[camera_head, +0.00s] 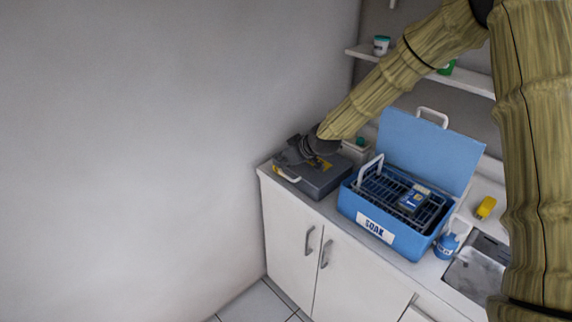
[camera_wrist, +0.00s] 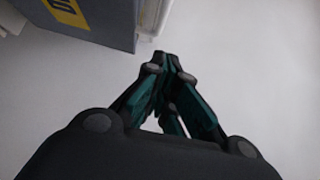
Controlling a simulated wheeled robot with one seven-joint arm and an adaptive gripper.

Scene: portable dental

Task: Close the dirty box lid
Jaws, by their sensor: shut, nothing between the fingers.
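A grey box (camera_head: 325,181) with yellow markings and a pale handle (camera_head: 287,175) at its front left sits at the left end of the counter; I take it to be the dirty box. Its top looks low and flat, but my gripper and wrist cover part of it, so I cannot tell whether the lid is fully down. My gripper (camera_head: 284,159) is at the box's left end, over or beside it. In the wrist view my gripper (camera_wrist: 168,62) has its fingers together and empty. A grey panel (camera_wrist: 105,22) with a yellow label shows at the upper left, apart from the fingertips.
An open blue box (camera_head: 405,240) marked SOAK, holding a wire rack, stands to the right with its lid (camera_head: 425,150) raised. A blue bottle (camera_head: 446,246), a yellow object (camera_head: 486,207) and a sink (camera_head: 475,275) are further right. A wall borders the counter's left.

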